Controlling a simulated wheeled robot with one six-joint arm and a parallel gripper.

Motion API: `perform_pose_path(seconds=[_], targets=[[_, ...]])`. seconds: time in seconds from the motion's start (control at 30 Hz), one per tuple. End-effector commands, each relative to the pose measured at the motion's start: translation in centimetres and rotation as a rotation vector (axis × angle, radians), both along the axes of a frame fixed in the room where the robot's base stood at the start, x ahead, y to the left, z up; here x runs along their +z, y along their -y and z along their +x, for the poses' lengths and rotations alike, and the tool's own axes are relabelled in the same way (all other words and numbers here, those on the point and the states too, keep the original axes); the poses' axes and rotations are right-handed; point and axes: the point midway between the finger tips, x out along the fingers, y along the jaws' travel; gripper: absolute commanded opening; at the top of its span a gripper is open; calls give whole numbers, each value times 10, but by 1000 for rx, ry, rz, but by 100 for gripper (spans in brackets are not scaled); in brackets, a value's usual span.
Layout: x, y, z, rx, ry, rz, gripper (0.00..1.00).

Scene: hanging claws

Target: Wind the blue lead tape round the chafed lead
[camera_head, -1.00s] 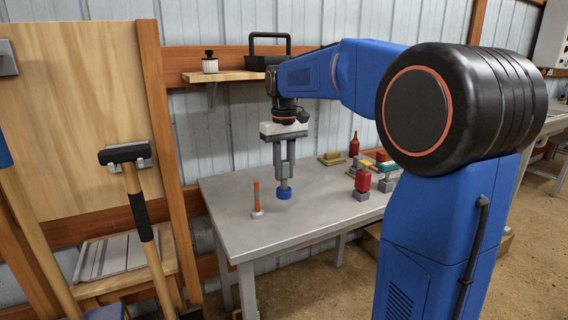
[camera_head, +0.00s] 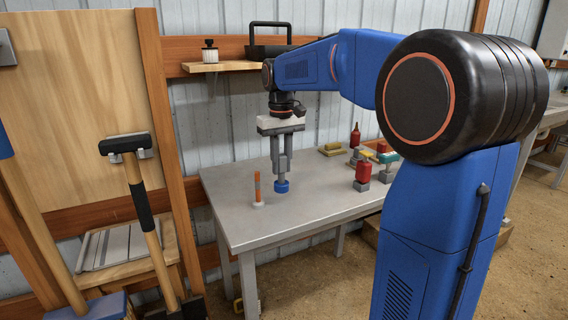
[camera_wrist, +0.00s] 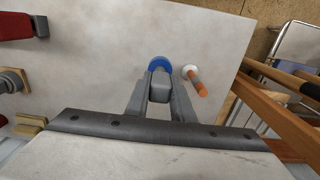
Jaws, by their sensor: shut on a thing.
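The blue lead tape (camera_head: 282,186) is a short blue roll at the tips of my gripper (camera_head: 281,178), held low over the grey table. In the wrist view the tape (camera_wrist: 159,63) shows just past the fingertips of my gripper (camera_wrist: 159,80), which is shut on a grey piece joined to it. The lead (camera_head: 257,187) stands upright on a pale round base, orange with a dark band, just left of the tape and apart from it. The lead also shows in the wrist view (camera_wrist: 199,86), right of the fingers. Whether the tape touches the table is hard to tell.
The grey table (camera_head: 235,220) is bare at its front and left. A red item on a grey block (camera_head: 362,175), a red bottle (camera_head: 355,135) and yellow blocks (camera_head: 332,150) stand at right and back. A sledgehammer (camera_head: 140,190) leans left of the table.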

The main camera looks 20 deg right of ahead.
Motion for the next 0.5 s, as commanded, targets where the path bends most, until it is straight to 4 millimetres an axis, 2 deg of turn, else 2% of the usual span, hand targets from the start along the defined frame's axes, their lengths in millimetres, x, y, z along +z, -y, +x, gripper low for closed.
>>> perform_pose_path(seconds=[0.5], targets=[[0, -21, 2, 1, 0, 0, 0]])
